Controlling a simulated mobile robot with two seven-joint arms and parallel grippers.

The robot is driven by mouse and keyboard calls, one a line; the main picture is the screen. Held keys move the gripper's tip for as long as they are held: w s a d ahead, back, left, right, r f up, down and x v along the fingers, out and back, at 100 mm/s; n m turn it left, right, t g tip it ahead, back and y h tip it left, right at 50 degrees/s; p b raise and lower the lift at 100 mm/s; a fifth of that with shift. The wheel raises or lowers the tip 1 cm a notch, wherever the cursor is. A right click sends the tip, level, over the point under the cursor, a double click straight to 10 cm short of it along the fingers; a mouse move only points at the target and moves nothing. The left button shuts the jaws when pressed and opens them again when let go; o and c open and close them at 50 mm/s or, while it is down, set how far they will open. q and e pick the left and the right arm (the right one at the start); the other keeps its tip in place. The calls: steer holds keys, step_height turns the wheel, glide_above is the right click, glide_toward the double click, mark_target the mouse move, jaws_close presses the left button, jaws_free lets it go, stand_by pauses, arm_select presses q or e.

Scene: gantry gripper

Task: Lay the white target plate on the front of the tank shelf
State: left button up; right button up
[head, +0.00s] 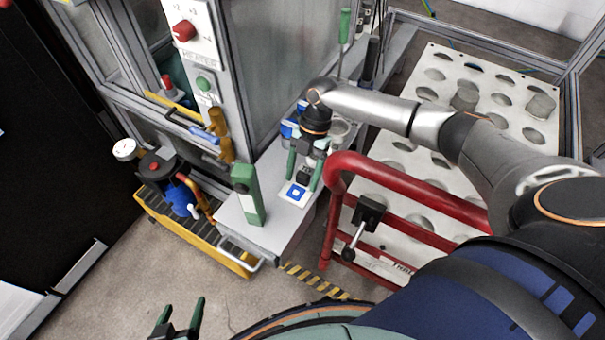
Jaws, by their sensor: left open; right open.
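The white target plate (288,199), with a blue square on its middle, appears to lie flat on the front part of the grey tank shelf (262,232). My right gripper (303,182) is directly above and behind the plate, pointing down. Its green fingers are open and spread to both sides of a small dark block at the plate's back edge. I cannot tell whether the fingers touch the plate. My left gripper (181,322) is open and empty at the bottom edge of the view, well away from the shelf.
A green block (246,192) stands on the shelf left of the plate. A red tube rail (334,212) stands close to its right. Blue parts (288,130) lie behind my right gripper. A pump on a yellow-edged tray (178,230) sits at left. Floor in front is clear.

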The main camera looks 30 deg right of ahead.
steer(key=v, duration=1.2)
steer(key=shift+p, duration=0.4)
steer(key=shift+r, duration=0.1)
